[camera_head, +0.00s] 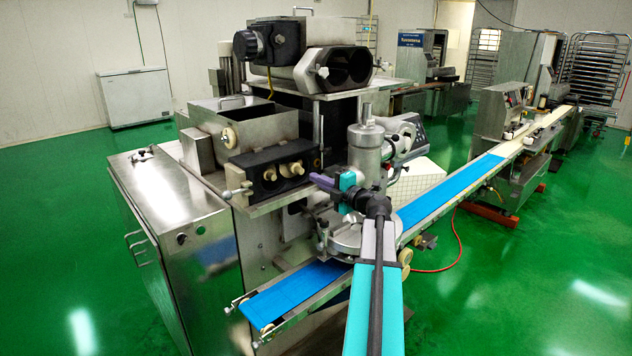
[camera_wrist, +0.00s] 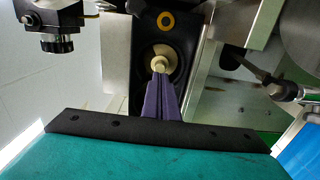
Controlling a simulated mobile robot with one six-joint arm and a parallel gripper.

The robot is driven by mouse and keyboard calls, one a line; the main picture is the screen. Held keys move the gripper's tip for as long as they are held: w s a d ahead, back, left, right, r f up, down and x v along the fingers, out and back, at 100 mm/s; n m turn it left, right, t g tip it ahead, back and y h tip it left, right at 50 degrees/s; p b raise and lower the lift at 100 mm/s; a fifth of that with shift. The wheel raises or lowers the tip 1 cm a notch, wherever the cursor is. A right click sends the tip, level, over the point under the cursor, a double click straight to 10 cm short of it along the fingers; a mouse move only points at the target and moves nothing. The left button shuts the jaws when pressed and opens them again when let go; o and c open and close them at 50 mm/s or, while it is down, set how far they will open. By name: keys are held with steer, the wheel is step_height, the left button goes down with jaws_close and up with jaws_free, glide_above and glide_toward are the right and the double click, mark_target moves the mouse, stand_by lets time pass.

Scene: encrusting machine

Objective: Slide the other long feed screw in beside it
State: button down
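The black block (camera_head: 259,185) on the machine's front has two bores. A cream screw end (camera_head: 270,175) shows in the left bore. A second cream feed screw end (camera_head: 298,168) shows at the right bore, in front of my gripper (camera_head: 312,177). In the wrist view my purple fingers (camera_wrist: 160,80) are close together, with their tips at the feed screw's small cream stub (camera_wrist: 158,64). They appear shut on it. The black bore face surrounds this cream end, and a yellow ring (camera_wrist: 166,20) shows above it. The screws' long bodies are hidden.
A steel hopper (camera_head: 245,127) stands above the block, and a twin-bore unit (camera_head: 349,66) sits higher. A round metal column (camera_head: 364,150) stands close beside my wrist. The blue belt (camera_head: 290,293) runs below. A steel cabinet (camera_head: 165,205) is at left.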

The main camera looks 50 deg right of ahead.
steer(key=shift+w+d+p, duration=0.15)
steer(key=shift+w+p, duration=0.2)
steer(key=shift+w, duration=1.35)
steer(key=shift+w+d+p, duration=0.1)
steer(key=shift+w+p, duration=0.25)
steer(key=shift+w, duration=1.35)
steer(key=shift+s, duration=0.15)
steer(key=p, duration=0.2)
glide_toward(302, 172)
steer(key=shift+s+r, duration=0.1)
steer(key=shift+s, duration=0.5)
